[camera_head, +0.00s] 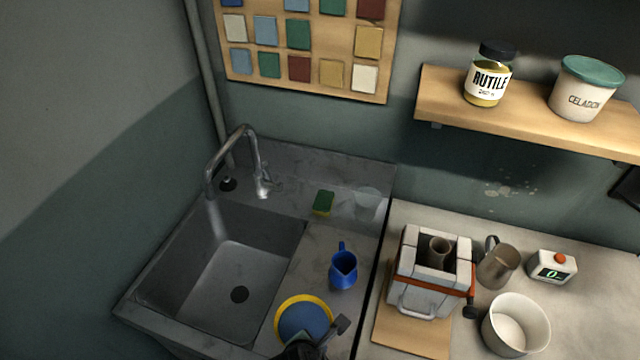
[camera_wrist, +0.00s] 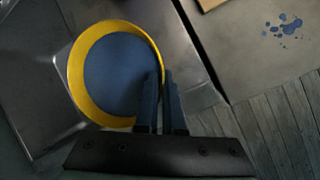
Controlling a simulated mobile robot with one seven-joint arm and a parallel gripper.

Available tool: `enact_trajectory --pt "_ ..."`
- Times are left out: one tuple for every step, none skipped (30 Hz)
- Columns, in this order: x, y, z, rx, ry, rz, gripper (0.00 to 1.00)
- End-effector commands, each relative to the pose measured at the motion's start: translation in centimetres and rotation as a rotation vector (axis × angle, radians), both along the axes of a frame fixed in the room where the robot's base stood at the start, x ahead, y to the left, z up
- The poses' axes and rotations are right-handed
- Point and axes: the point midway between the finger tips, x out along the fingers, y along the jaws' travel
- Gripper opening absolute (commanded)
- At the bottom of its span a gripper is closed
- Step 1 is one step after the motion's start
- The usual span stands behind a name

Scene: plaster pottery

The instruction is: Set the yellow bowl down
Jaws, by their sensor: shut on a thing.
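The yellow bowl (camera_head: 279,312), with a blue inside, is over the flat drainboard (camera_head: 310,260) right of the sink basin, near the front. It looks roughly level. My gripper (camera_head: 322,340) is at the bowl's front right side, partly cut off by the lower picture edge. In the wrist view my gripper (camera_wrist: 160,75) has its two dark fingers pinching the right rim of the bowl (camera_wrist: 77,75). The bowl's underside is hidden, so I cannot tell whether it touches the drainboard.
A blue jug (camera_head: 343,270) stands just behind the bowl to the right. A sponge (camera_head: 323,202) and a clear cup (camera_head: 367,203) are farther back. The sink basin (camera_head: 225,270) opens on the left. A counter with a plaster mould (camera_head: 425,302) and a white bowl (camera_head: 516,325) is right.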

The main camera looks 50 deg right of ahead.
Motion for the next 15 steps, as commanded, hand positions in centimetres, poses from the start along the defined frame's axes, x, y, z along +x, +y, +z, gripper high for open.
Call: enact_trajectory --pt "0.0 -0.1 -0.3 -0.001 0.000 -0.001 0.00" --pt "0.0 -0.1 -0.5 -0.001 0.000 -0.001 0.00" --pt "0.0 -0.1 -0.9 -0.001 0.000 0.000 0.00" --pt "0.0 -0.1 -1.2 -0.001 0.001 -0.001 0.00" --pt "0.0 0.0 -1.6 -0.001 0.002 0.000 0.00" --pt "0.0 0.0 -2.2 -0.001 0.002 0.000 0.00" --pt "-0.1 0.0 -2.7 0.000 0.003 0.000 0.00" --pt "0.0 -0.1 -3.1 0.000 0.002 -0.001 0.00" --pt "0.0 -0.1 -3.6 0.000 0.002 -0.001 0.00" --pt "0.0 0.0 -4.0 -0.001 0.001 0.000 0.00" --pt "0.0 0.0 -4.2 -0.001 0.001 0.000 0.00" --pt "0.0 -0.1 -4.5 -0.001 0.000 0.000 0.00" --pt "0.0 0.0 -4.6 -0.001 -0.001 0.000 0.00" --pt "0.0 0.0 -4.7 -0.001 -0.001 -0.001 0.00" --pt "0.0 0.0 -4.7 -0.002 -0.002 -0.001 0.00"
